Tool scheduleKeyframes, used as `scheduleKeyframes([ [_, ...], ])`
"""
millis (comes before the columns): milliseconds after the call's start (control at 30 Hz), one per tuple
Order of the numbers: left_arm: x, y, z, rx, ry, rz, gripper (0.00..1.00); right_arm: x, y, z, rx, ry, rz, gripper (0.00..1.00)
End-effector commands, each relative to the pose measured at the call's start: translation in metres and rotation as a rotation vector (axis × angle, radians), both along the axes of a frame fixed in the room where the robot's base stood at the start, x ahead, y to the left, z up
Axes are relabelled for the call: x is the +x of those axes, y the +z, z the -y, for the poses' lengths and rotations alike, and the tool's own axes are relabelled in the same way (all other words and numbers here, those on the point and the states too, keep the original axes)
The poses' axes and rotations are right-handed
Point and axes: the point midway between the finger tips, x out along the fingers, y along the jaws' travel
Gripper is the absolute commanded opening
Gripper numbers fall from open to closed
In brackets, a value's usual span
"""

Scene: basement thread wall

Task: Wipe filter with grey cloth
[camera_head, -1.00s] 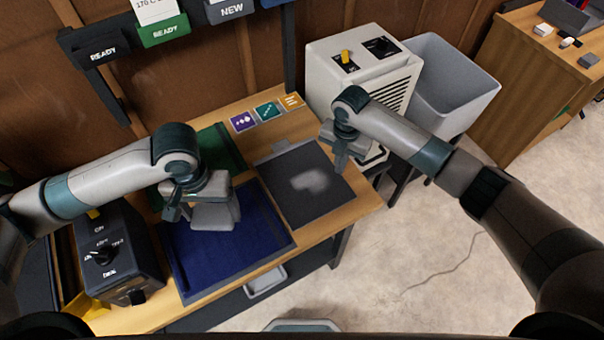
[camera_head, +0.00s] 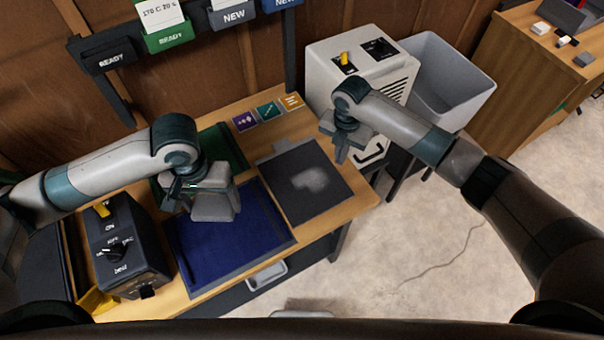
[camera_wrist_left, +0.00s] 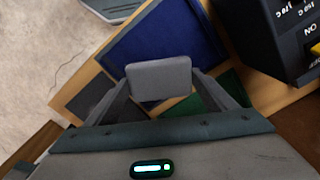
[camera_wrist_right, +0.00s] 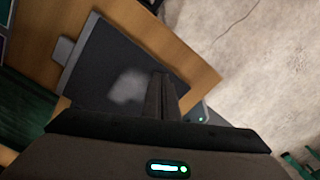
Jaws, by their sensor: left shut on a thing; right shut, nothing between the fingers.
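The filter (camera_head: 290,205) is a dark grey flat panel with a tab, lying at the right end of the wooden table. A pale dusty patch (camera_head: 310,179) shows on it, also in the right wrist view (camera_wrist_right: 128,87). My left gripper (camera_head: 205,188) is shut on the grey cloth (camera_head: 216,205), a folded block, held above the blue tray. The cloth (camera_wrist_left: 158,79) sits between the fingers in the left wrist view. My right gripper (camera_head: 341,155) is shut and empty, above the far right corner of the filter; its fingers (camera_wrist_right: 160,85) are together.
A blue tray (camera_head: 285,243) lies left of the filter, with a green mat (camera_head: 222,141) behind. A black control box (camera_head: 128,262) stands at the left. A white machine (camera_head: 325,60) and grey bin (camera_head: 470,90) stand beyond the right end.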

Motion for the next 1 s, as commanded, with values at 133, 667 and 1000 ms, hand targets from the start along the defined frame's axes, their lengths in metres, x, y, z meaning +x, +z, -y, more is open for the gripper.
scheduleKeyframes([
  [133,0.0,-0.001,0.0,0.0,0.0,0.0,0.59,0.0,0.001,0.0,0.001,0.0,0.001,0.0],
  [667,0.0,-0.032,0.0,0.0,0.0,0.0,0.59,0.002,0.062,0.0,0.001,0.002,0.004,0.0],
  [1000,0.0,-0.049,0.0,0.0,0.0,0.0,0.59,0.002,0.111,0.0,0.0,0.001,0.001,0.0],
])
